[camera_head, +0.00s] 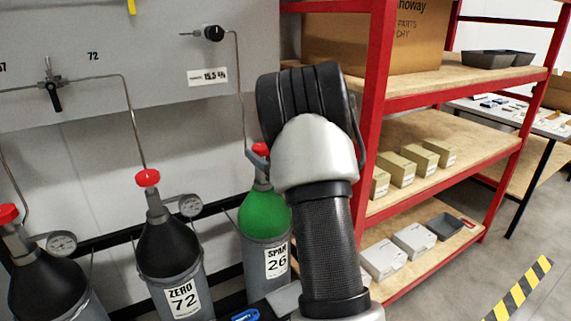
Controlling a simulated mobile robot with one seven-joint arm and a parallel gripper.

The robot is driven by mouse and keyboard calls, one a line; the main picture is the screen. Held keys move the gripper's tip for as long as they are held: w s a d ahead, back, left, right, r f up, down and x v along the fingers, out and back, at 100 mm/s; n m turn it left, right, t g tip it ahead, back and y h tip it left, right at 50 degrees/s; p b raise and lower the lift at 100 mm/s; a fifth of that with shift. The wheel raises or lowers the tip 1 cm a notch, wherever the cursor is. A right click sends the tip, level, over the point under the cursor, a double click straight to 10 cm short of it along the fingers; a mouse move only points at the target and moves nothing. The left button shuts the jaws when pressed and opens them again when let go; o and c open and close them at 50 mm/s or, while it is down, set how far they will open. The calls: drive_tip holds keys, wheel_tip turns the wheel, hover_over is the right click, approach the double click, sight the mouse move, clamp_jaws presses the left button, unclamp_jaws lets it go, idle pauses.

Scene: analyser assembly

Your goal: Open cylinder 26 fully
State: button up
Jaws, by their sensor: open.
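Cylinder 26 (265,222) is green-topped, stands upright and carries a white label reading SPAN 26. Its red valve knob (261,148) shows only in part, at the left edge of my arm. The cylinder's gauge is not visible.
Cylinder 72 (167,248), black with a red knob and gauge, stands to the left. Another black cylinder (45,277) is farther left. A wall panel (150,40) with valves and tubing is above. A red shelf rack (376,90) with boxes stands close on the right.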

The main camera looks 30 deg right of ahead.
drive_tip(key=s+d+p, duration=0.1)
drive_tip(key=s+d, duration=0.1)
drive_tip(key=s, duration=1.3)
drive_tip(key=shift+p, duration=0.35)
wheel_tip(320, 180, up, 7)
drive_tip(key=m+g+h, duration=0.3)
drive_tip(key=g+h, duration=0.1)
drive_tip(key=h, duration=0.3)
drive_tip(key=s+a+n+g+y+p, duration=0.3)
drive_tip(key=s+a+g, duration=0.5)
drive_tip(key=s+a, duration=1.6)
wheel_tip(320, 180, up, 24)
drive_tip(key=d+m+y+p, duration=0.1)
drive_tip(key=p, duration=2.1)
drive_tip(key=shift+d+f+m+p, duration=0.25)
drive_tip(key=shift+d+m+p, duration=0.05)
drive_tip(key=shift+d+p, duration=0.1)
